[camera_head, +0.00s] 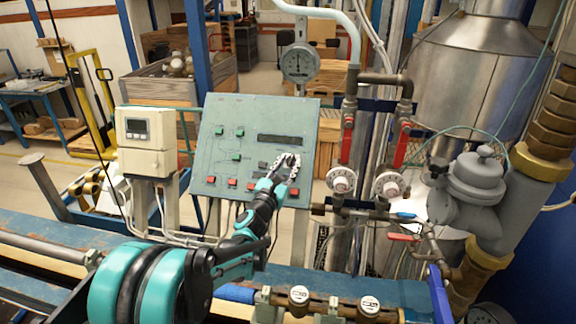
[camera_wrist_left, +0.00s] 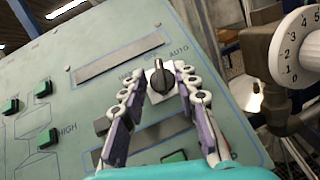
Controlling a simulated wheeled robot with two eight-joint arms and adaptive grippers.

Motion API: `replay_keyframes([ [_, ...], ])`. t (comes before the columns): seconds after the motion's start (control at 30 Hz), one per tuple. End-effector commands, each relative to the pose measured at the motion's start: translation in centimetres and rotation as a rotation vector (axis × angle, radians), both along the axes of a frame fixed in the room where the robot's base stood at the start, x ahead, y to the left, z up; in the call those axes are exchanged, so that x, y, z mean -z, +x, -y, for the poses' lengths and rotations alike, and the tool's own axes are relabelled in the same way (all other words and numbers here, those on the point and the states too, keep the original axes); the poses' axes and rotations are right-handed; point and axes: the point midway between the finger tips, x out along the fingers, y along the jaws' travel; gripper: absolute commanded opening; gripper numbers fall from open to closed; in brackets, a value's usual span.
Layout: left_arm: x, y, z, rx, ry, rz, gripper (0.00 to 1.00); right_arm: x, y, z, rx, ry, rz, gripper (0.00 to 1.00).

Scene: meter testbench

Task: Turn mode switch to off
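The mode switch (camera_wrist_left: 162,80) is a black knob on a white square plate, on the grey-green control panel (camera_head: 225,125). In the left wrist view its grip bar stands nearly upright, tilted slightly left at the top. "AUTO" is readable to its upper right; the other labels are partly covered or too small to read. My left gripper (camera_head: 287,160) is in front of the panel's lower right part. In the left wrist view its fingers (camera_wrist_left: 161,75) are apart, one on each side of the knob; I cannot tell whether they touch it. My right gripper is not in view.
Green buttons (camera_wrist_left: 43,88) and red buttons (camera_head: 232,183) are on the same panel. A white meter box (camera_head: 146,140) stands to its left. Pipes with red-handled valves (camera_head: 346,138) and numbered dials (camera_head: 341,180) stand close on its right.

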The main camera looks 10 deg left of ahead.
Motion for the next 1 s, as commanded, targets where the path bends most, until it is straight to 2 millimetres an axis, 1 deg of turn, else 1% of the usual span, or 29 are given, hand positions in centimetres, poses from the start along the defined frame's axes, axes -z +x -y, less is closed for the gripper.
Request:
replay_keyframes([
  [0.07,0.0,-0.3,-0.1,0.000,0.000,0.000,0.30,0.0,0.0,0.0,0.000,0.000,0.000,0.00],
  [0.17,0.2,-1.4,-0.3,0.000,0.000,0.000,0.30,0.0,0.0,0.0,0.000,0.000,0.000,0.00],
  [0.27,0.5,-3.2,-0.7,0.000,0.001,0.000,0.30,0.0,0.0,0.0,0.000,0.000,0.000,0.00],
  [0.5,1.3,-8.3,-1.7,-0.001,0.001,0.000,0.30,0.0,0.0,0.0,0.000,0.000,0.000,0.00],
  [0.6,1.6,-9.9,-2.1,-0.002,0.001,0.000,0.30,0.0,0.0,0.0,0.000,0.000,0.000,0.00],
  [0.7,1.7,-11.0,-2.3,-0.001,0.000,0.000,0.30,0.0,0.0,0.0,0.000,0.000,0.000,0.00],
  [0.8,1.8,-11.5,-2.4,0.000,0.000,0.000,0.30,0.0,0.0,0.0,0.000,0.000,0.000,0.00],
  [1.0,1.8,-11.6,-2.4,0.000,0.000,0.000,0.30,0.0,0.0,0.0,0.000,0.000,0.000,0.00],
])
